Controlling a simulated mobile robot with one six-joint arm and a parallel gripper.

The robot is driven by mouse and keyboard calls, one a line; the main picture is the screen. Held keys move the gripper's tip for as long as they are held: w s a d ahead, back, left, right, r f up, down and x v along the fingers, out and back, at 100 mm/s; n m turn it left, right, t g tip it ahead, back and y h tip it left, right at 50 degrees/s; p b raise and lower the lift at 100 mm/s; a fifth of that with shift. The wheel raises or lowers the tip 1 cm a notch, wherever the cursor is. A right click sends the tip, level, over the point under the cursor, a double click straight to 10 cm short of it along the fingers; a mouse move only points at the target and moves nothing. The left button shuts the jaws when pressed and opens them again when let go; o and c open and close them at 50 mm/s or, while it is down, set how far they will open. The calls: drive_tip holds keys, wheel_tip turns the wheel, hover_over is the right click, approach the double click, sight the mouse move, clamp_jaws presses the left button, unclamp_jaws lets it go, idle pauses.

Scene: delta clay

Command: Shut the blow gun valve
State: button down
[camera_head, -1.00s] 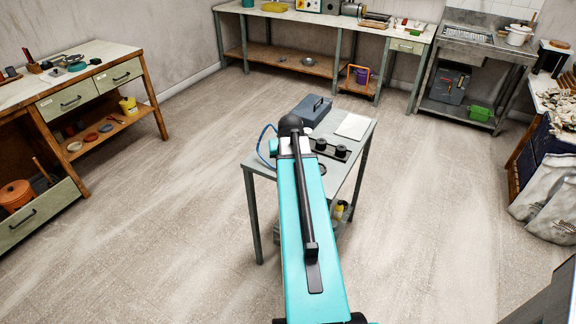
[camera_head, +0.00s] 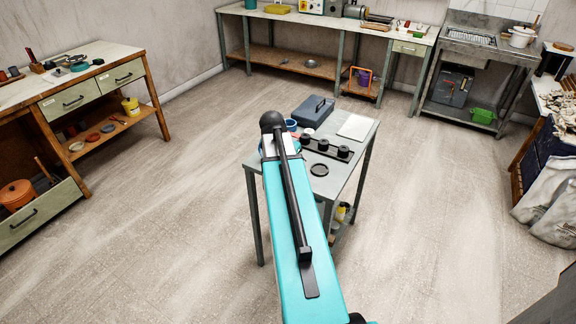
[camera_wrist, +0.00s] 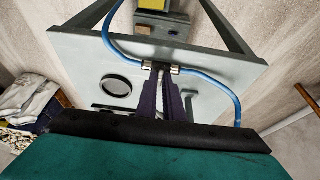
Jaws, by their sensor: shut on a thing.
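The wrist view shows the two dark purple fingers of my gripper (camera_wrist: 161,88) close together over the small table. They are shut at a small silver fitting (camera_wrist: 146,66) set in line in a blue hose (camera_wrist: 218,80), which I take for the blow gun valve. The hose runs from the fitting up to the left and round to the right. The fingertips hide the fitting's middle, so I cannot tell how its handle stands.
The small grey table (camera_head: 345,180) carries a blue-grey box (camera_head: 312,110), a white sheet (camera_head: 355,127), a black tray with knobs (camera_head: 326,147) and a dark disc (camera_head: 319,170). A wooden bench (camera_head: 120,52) stands at left. The floor around the table is clear.

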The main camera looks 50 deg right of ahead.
idle(0.5)
drive_tip(key=c, duration=1.9)
unclamp_jaws()
drive_tip(key=shift+r, duration=0.15)
drive_tip(key=b+v, duration=0.2)
drive_tip(key=v, duration=1.1)
drive_tip(key=shift+r, duration=0.25)
drive_tip(key=shift+a, duration=0.1)
